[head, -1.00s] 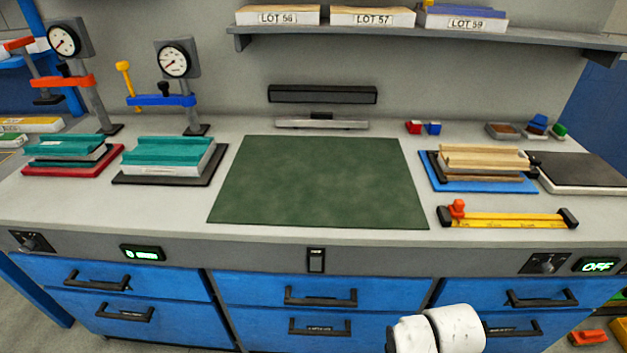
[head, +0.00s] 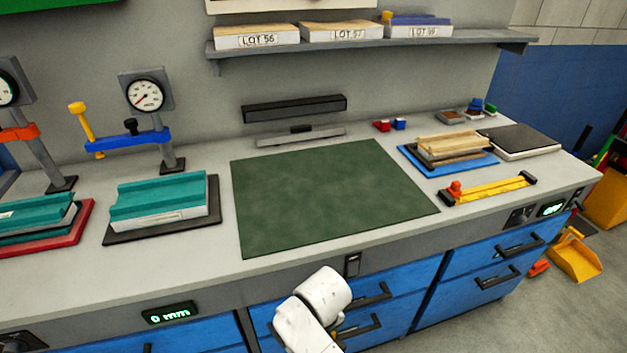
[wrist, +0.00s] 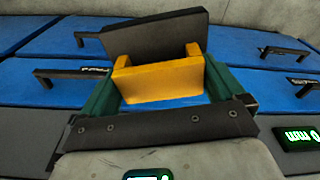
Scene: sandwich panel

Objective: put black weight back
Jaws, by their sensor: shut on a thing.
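My gripper (wrist: 160,82) shows in the wrist view with its green fingers on both sides of a yellow handle-like bracket (wrist: 160,80). The fingers are shut on it. A black slab (wrist: 152,36), which looks like the black weight, sits just beyond the bracket and seems joined to it. Blue drawer fronts lie behind. In the head view only white links of my arm show at the bottom; the gripper and the weight are hidden there.
The bench holds a green mat (head: 330,190), bare on top. Left are teal stacked panels (head: 160,200) by a gauge stand (head: 145,92). Right are wooden pieces on a blue plate (head: 480,166), a dark slab (head: 520,140) and a yellow bar (head: 490,191). A shelf (head: 370,46) holds lot boxes.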

